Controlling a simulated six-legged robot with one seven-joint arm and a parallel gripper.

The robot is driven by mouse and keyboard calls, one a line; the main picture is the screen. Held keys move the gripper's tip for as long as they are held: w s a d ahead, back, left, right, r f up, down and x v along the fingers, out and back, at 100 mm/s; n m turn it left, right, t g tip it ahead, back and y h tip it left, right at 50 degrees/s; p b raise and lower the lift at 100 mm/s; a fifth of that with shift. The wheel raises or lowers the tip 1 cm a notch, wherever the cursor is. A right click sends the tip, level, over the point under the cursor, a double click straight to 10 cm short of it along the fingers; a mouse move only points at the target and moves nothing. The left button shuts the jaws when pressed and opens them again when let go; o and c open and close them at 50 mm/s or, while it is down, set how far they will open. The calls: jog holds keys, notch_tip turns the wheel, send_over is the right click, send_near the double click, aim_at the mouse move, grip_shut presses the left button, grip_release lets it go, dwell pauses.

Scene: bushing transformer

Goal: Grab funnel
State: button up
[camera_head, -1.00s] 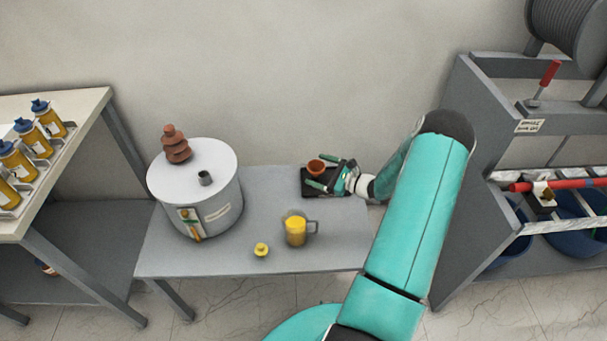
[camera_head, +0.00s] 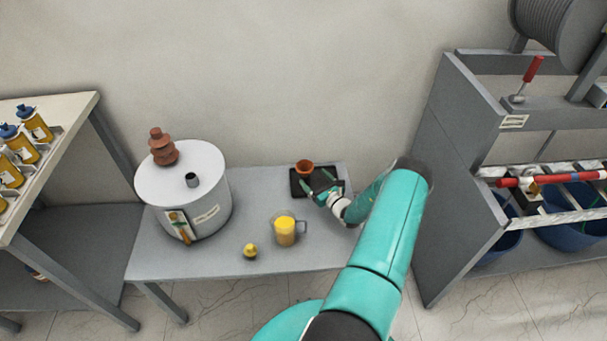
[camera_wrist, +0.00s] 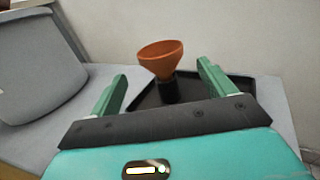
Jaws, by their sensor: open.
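The orange-brown funnel (camera_head: 304,167) stands upright on a black tray (camera_head: 297,189) at the back right of the grey table. In the wrist view the funnel (camera_wrist: 160,58) has its wide mouth up and its lower end in a dark holder (camera_wrist: 169,90). My gripper (camera_head: 318,180) is at the tray, just in front and to the right of the funnel. In the wrist view my gripper (camera_wrist: 162,80) is open, with one green finger on each side of the funnel's line. The funnel appears ahead of the fingertips, and no contact is visible.
A grey cylindrical transformer tank (camera_head: 183,190) with a brown bushing (camera_head: 162,146) stands on the table's left. A yellow-filled jug (camera_head: 285,229) and a small yellow object (camera_head: 250,251) are near the front edge. A grey rack (camera_head: 455,170) stands to the right.

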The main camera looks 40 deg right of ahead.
aim_at(300, 163)
jog(key=w, duration=0.2)
jog(key=w+d, duration=0.1)
jog(key=w, duration=0.4)
jog(key=shift+w+d+r, duration=0.2)
jog(key=shift+w+d, duration=0.05)
jog(key=shift+d, duration=0.05)
jog(key=c, duration=1)
jog(key=shift+c, duration=0.2)
